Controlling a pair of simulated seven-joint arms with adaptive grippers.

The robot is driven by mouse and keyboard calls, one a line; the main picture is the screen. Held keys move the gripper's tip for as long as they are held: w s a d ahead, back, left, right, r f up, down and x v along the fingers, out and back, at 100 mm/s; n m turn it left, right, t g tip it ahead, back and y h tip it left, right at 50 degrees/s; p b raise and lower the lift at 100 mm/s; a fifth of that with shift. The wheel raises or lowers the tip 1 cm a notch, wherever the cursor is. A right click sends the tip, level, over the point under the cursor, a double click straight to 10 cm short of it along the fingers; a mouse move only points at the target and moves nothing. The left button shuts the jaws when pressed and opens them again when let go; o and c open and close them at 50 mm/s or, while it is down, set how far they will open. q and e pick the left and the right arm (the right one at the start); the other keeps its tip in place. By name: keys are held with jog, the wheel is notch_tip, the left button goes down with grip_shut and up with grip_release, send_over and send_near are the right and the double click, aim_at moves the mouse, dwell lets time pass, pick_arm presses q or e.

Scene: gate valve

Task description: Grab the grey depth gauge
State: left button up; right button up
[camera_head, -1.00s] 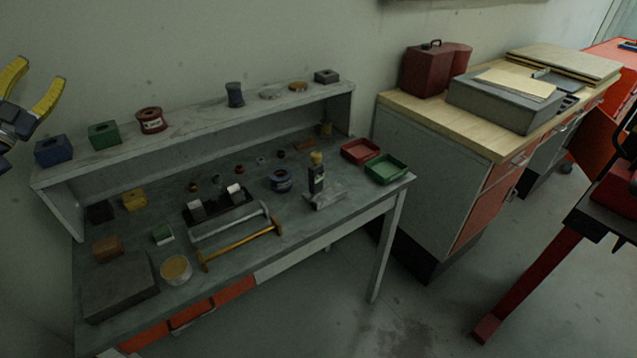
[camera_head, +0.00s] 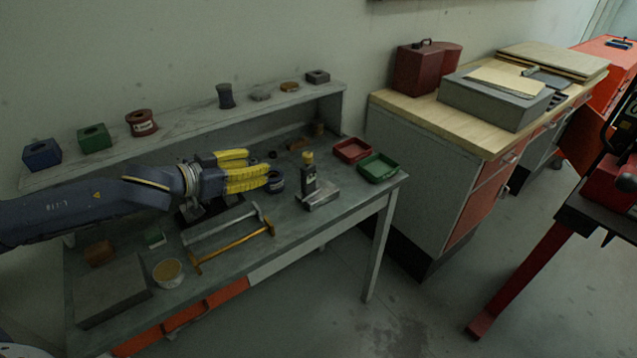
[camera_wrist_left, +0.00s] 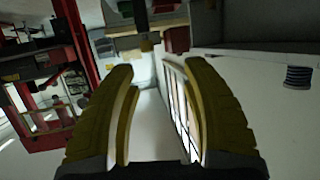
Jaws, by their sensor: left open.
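The grey depth gauge (camera_head: 222,227) appears to be the long grey bar with short end pieces lying on the bench, beside a similar gold bar (camera_head: 235,246). My left gripper (camera_head: 258,167) has yellow fingers and is open and empty. In the head view it is above the bench, beyond the grey bar and apart from it. Its arm crosses from the left and hides part of the bench's back. In the left wrist view the open fingers (camera_wrist_left: 160,68) have nothing between them, and I cannot make out the gauge there. My right gripper is not in view.
An upright block with a yellow top (camera_head: 310,185) stands right of the bars. A blue ring (camera_head: 276,182) is close to my fingers. A round tin (camera_head: 168,272) and grey slab (camera_head: 112,291) are front left. Red (camera_head: 352,150) and green (camera_head: 379,167) trays are at right.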

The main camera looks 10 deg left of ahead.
aim_at(302, 172)
pick_arm(q)
jog(key=shift+g, duration=0.4)
jog(key=x, duration=0.6)
jog(key=s+d+f+x, duration=0.1)
jog(key=x, duration=0.4)
jog(key=s+d+x, duration=0.1)
jog(key=x, duration=0.5)
jog(key=shift+w+d+f, duration=0.15)
jog(key=shift+w+f, duration=0.1)
jog(key=shift+f, duration=0.25)
jog(key=shift+o, duration=0.3)
grip_shut()
